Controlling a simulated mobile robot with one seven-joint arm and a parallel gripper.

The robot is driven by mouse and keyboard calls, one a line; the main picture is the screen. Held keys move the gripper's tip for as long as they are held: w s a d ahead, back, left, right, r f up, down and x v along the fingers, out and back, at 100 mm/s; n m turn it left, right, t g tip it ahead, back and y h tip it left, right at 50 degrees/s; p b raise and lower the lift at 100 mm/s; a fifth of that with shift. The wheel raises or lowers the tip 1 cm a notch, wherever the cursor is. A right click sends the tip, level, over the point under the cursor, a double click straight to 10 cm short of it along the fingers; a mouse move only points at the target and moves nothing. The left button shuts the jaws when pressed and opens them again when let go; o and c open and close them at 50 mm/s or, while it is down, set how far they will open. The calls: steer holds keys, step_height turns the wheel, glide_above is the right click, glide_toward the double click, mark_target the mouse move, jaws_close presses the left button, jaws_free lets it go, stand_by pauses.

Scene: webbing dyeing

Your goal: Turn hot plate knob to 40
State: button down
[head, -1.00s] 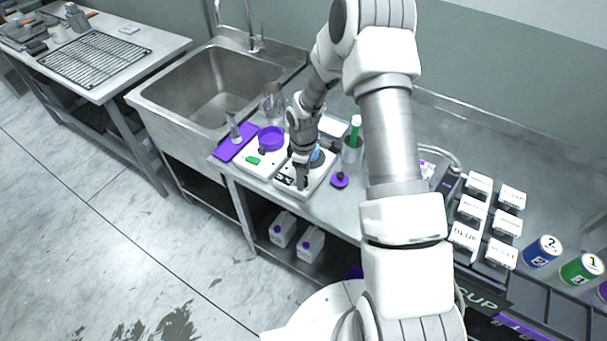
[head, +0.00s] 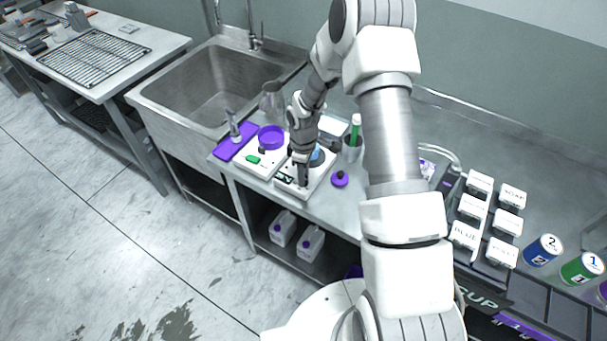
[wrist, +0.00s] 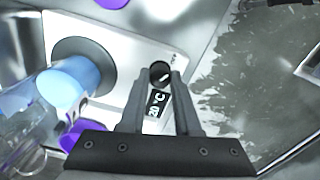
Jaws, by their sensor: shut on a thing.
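The hot plate (head: 318,182) is a white box with a dark round heating plate, on the steel counter right of the white scale-like device. In the wrist view its white top (wrist: 125,45) shows the dark heating plate (wrist: 98,54) with a blue-filled beaker (wrist: 68,82) on it. The black knob (wrist: 160,72) with a pale mark sits beside a black display reading about "20 °C", partly covered by the fingers. My gripper (wrist: 159,78) is shut on the knob, one finger on each side. In the head view my gripper (head: 303,180) points down at the hot plate's front edge.
Left of it stand a white device with a purple dish (head: 270,137) and a purple mat (head: 234,142) holding a bottle. The sink (head: 215,85) lies further left.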

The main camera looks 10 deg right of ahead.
steer(key=m+b, duration=0.3)
steer(key=shift+f, duration=0.2)
steer(key=m+b, duration=0.2)
steer(key=shift+m, duration=0.3)
steer(key=m+b, duration=0.1)
steer(key=m, duration=0.2)
steer(key=m+b, duration=0.2)
steer(key=shift+r+m, duration=0.2)
steer(key=shift+m, duration=0.2)
steer(key=c, duration=0.6)
jaws_free()
steer(key=shift+r, duration=0.1)
